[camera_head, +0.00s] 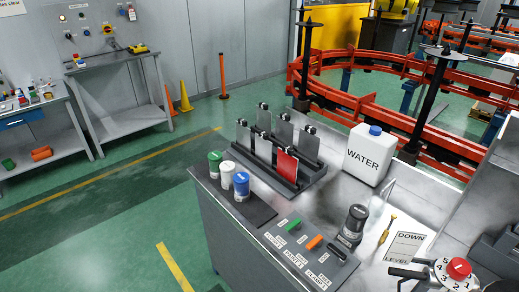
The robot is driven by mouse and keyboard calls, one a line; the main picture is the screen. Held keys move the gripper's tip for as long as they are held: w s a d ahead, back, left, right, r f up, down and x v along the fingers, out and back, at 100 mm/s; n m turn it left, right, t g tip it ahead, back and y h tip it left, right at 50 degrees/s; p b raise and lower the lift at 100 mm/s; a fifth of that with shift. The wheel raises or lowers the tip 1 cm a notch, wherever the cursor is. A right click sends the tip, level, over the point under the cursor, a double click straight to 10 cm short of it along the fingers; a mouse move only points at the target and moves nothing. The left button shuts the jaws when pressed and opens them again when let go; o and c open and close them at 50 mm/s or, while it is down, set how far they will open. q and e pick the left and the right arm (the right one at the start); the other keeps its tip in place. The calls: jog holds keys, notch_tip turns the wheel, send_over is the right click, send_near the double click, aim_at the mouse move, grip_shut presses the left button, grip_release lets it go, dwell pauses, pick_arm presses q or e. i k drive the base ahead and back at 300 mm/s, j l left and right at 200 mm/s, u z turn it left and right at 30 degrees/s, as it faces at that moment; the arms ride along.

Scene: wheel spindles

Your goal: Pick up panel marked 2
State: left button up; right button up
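Several upright panels stand in a dark rack (250,166) on the metal workbench. Most are grey, such as the left one (243,135), the one beside it (263,149), a back one (284,131) and the right one (309,144). One panel is red (287,166), at the front right of the rack. Small black parts show at the tops of the panels. No number is readable on any panel, so I cannot tell which is marked 2. Neither of my grippers is in view.
On the workbench, a white water jug (367,156) stands right of the rack. Capped containers (241,187) stand to its front left. Nearer are a labelled tool board (307,256), a dark jar (354,223), a screwdriver (387,229) and a red-knobbed dial (457,271). Red rails (350,102) run behind.

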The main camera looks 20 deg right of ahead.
aim_at(264, 147)
jog(key=i+j, duration=0.2)
jog(key=i+j+z, duration=0.3)
jog(key=j+z, duration=0.25)
jog(key=i+j+z, duration=0.3)
jog(key=j, duration=0.2)
jog(key=k+l, duration=0.05)
jog(key=k, duration=0.05)
